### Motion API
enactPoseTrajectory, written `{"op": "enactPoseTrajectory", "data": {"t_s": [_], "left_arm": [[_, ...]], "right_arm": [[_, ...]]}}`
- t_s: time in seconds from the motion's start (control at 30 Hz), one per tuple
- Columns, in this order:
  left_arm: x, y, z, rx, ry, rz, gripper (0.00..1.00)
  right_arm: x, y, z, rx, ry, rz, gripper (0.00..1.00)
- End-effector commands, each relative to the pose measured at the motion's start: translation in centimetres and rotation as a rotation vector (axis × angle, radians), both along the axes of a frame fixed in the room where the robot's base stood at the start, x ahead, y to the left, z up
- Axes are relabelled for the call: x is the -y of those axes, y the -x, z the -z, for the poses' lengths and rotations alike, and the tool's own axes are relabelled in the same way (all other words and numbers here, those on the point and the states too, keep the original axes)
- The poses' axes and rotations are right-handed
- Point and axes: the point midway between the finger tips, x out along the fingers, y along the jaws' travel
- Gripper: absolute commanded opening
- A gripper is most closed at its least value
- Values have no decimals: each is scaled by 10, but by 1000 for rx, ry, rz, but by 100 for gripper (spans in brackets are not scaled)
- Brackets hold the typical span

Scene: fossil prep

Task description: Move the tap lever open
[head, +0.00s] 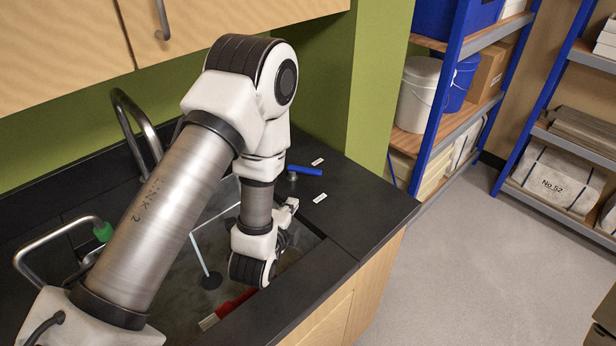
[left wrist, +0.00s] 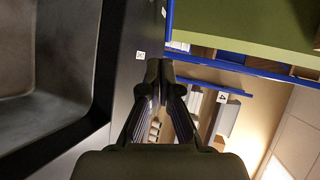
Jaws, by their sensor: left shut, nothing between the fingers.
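The tap lever (head: 305,171) is a blue bar on a small round metal base at the back right of the dark counter. I cannot tell whether the lever shows in that view. My right gripper is not in view.
A sink basin (left wrist: 45,100) lies below my arm, with a red-handled brush (head: 232,305) in it. A metal tap spout (head: 137,125) stands behind my arm. Blue-framed shelves (head: 440,130) stand right of the counter. The counter's right end (head: 375,200) is clear.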

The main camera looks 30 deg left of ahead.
Motion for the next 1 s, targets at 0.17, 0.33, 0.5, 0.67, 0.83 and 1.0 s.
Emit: {"op": "enactPoseTrajectory", "data": {"t_s": [0.17,0.33,0.5,0.67,0.83,1.0], "left_arm": [[-6,-26,4,3,1,-3,0],[-13,-61,15,2,1,0,0],[-20,-96,23,2,0,-1,0],[-24,-119,25,1,0,0,0],[-26,-128,27,0,0,1,0],[-26,-128,28,0,0,1,0]], "right_arm": [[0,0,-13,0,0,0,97],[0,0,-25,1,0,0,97],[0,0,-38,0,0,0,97],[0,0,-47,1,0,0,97],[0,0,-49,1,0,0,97],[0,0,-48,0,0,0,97]]}}
